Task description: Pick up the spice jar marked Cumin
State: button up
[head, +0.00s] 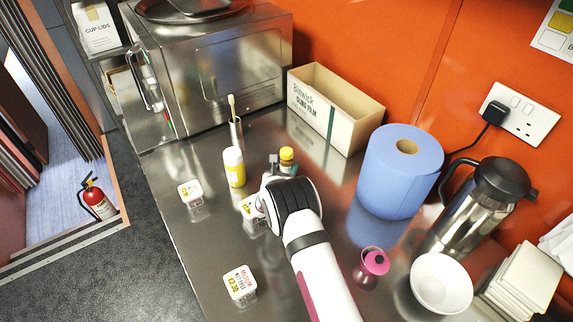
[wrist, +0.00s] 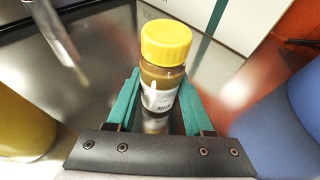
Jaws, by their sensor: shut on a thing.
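A small spice jar (head: 287,157) with a yellow lid and brown contents stands beyond my arm in the head view. In the wrist view the jar (wrist: 162,75) is upright between the green fingers of my gripper (wrist: 158,92), which is shut on it. A white label with a barcode faces the wrist camera; no name on it can be read. In the head view my gripper (head: 283,171) is mostly hidden behind my wrist. Whether the jar touches the counter cannot be told.
Left of the jar are a yellow bottle (head: 235,168) and a metal holder with a brush (head: 236,132). A film box (head: 333,107) stands behind. A blue paper roll (head: 400,172), flask (head: 470,210), bowl (head: 441,283) and pink item (head: 375,262) are to the right. Price-marked tubs (head: 240,283) stand in front.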

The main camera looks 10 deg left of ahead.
grip_shut()
jog(key=shift+r, duration=0.1)
